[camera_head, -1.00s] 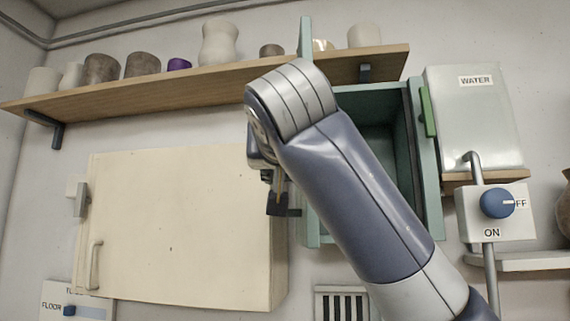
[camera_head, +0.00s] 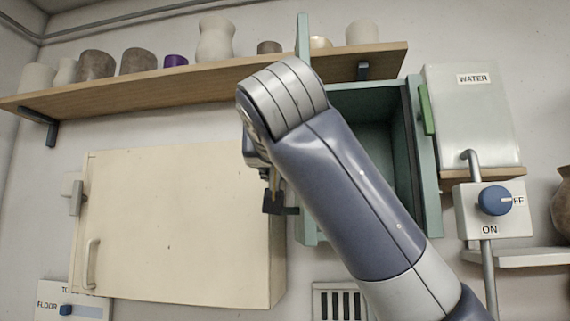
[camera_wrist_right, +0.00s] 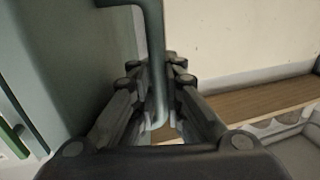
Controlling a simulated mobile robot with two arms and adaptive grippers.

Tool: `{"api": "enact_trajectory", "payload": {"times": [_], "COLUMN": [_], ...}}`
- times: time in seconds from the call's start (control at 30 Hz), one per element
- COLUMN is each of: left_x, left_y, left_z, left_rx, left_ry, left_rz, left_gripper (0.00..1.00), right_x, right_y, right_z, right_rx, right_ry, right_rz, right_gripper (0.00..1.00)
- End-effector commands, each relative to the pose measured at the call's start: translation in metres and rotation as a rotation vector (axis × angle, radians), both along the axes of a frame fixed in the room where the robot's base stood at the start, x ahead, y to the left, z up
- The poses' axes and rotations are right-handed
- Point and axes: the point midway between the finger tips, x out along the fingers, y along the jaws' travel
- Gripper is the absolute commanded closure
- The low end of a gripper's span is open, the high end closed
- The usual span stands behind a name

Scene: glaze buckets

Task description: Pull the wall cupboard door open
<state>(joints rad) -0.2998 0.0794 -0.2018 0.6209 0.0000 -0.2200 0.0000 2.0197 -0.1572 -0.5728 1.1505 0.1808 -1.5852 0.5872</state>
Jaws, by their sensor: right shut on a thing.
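The teal wall cupboard (camera_head: 374,120) is open in the head view, with its dark interior showing. Its door (camera_head: 303,40) stands out from the left side and is seen nearly edge-on; my right arm hides its middle. My right gripper (camera_head: 274,203) is at the door's left face, low down. In the right wrist view, my right gripper (camera_wrist_right: 158,85) is shut on the grey bar handle (camera_wrist_right: 152,30), which is fixed to the teal door (camera_wrist_right: 75,50). My left gripper is out of view.
A closed cream cupboard (camera_head: 175,220) hangs left of the door. A wooden shelf (camera_head: 220,75) with several pots runs above. A WATER box (camera_head: 470,115) and a blue ON/OFF knob (camera_head: 494,201) are at the right. A vent (camera_head: 340,302) is below.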

Motion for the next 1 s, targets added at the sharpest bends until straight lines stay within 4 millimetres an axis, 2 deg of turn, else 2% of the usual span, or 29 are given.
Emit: {"api": "enact_trajectory", "payload": {"times": [0.03,0.47,0.5,0.53,1.0], "left_x": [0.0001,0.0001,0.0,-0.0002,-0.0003], "left_y": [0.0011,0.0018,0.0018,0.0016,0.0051], "left_z": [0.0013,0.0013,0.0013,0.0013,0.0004], "left_rx": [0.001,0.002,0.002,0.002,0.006], "left_ry": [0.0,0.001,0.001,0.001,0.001], "left_rz": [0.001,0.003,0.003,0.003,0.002], "left_gripper": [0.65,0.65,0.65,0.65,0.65], "right_x": [-0.0066,-0.007,-0.007,-0.007,-0.0034], "right_y": [0.0118,0.0119,0.0119,0.0118,0.009], "right_z": [0.0082,0.0085,0.0085,0.0085,0.0047], "right_rx": [0.001,0.002,0.002,0.002,0.0], "right_ry": [-0.024,-0.025,-0.025,-0.025,-0.018], "right_rz": [0.038,0.038,0.038,0.038,0.029], "right_gripper": [1.0,1.0,0.86,0.81,0.81]}}
